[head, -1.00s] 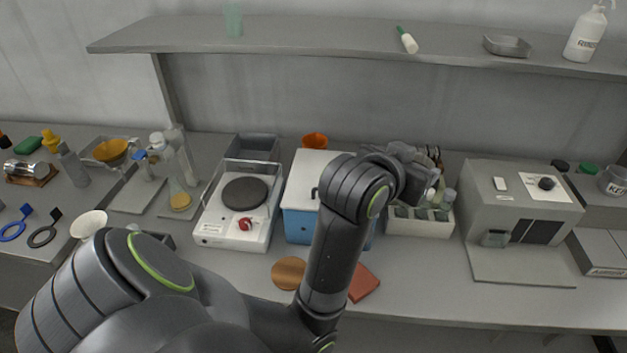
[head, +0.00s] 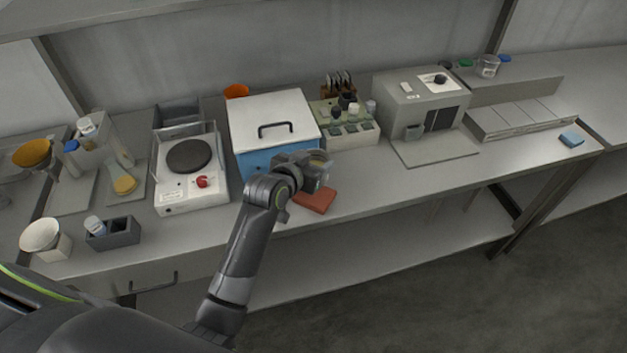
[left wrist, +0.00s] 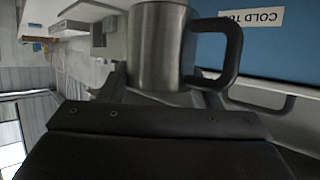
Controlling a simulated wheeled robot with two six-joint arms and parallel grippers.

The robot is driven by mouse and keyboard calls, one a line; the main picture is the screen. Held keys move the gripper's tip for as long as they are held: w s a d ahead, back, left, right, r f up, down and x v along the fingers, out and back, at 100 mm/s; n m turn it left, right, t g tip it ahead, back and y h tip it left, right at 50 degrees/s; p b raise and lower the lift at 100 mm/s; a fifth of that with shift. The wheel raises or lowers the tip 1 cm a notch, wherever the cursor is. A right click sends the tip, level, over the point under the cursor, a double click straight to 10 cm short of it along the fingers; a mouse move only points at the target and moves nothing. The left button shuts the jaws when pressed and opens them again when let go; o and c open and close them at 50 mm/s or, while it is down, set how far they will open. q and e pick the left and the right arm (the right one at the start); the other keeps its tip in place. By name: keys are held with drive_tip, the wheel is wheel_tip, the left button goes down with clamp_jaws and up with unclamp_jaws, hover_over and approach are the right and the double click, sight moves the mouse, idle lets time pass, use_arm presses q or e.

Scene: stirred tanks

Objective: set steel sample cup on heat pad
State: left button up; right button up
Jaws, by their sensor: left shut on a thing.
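The steel sample cup (left wrist: 157,45), a brushed metal cup with a black handle, fills the top middle of the left wrist view. My left gripper (left wrist: 155,92) is shut on it; the jaws reach its near side, with the handle to the right. In the head view my left gripper (head: 308,170) is in front of the blue cold box, above and just behind a flat red-brown square pad (head: 314,201) on the bench. I cannot tell from the picture whether this is the heat pad. The cup is mostly hidden there by the gripper. My right gripper is not in view.
The blue box (head: 262,158) with a white lid is close behind the gripper. A hot plate (head: 190,190) with a dark disc stands left of it. A rack (head: 345,136) of small containers and a grey machine (head: 420,100) stand right. Bench right of the pad is clear.

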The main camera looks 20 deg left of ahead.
use_arm(q)
drive_tip(key=shift+s+f, duration=0.1)
drive_tip(key=shift+f, duration=0.85)
wheel_tip(320, 180, down, 3)
drive_tip(key=shift+f, duration=0.4)
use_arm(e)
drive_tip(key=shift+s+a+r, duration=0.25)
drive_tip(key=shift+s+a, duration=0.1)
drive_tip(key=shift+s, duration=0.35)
use_arm(q)
drive_tip(key=shift+f, duration=0.15)
drive_tip(key=o, duration=1.1)
drive_tip(key=shift+c, duration=0.2)
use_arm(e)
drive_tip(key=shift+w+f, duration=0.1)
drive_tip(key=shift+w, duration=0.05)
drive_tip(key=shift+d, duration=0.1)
